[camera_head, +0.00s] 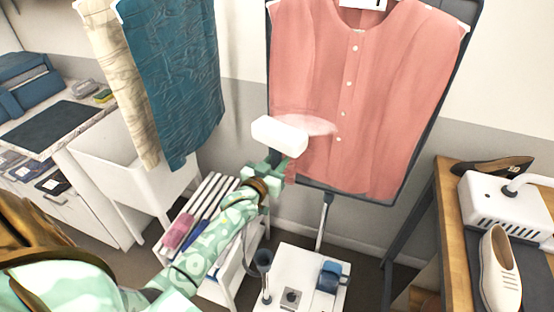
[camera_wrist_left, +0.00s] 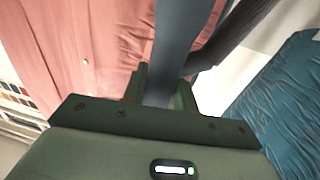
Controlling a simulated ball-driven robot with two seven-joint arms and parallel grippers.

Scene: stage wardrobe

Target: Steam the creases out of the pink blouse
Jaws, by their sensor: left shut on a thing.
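The pink blouse (camera_head: 375,90) hangs front-on against a dark upright board, with a row of buttons down its middle. My left gripper (camera_head: 268,172) is shut on the dark handle of a steamer head (camera_head: 281,134). The white head is at the blouse's lower left, and a pale wisp of steam spreads from it over the cloth. I cannot tell whether the head touches the cloth. The left wrist view shows the grey handle (camera_wrist_left: 172,60) between the fingers, with the blouse (camera_wrist_left: 85,50) beyond. My right gripper is out of view.
A white steamer base (camera_head: 290,262) with a blue tank (camera_head: 330,277) stands on the floor below. Teal cloth (camera_head: 180,80) and cream cloth (camera_head: 118,70) hang at left. A wooden bench (camera_head: 447,225) with shoes is at right. A white rack (camera_head: 232,262) stands behind my arm.

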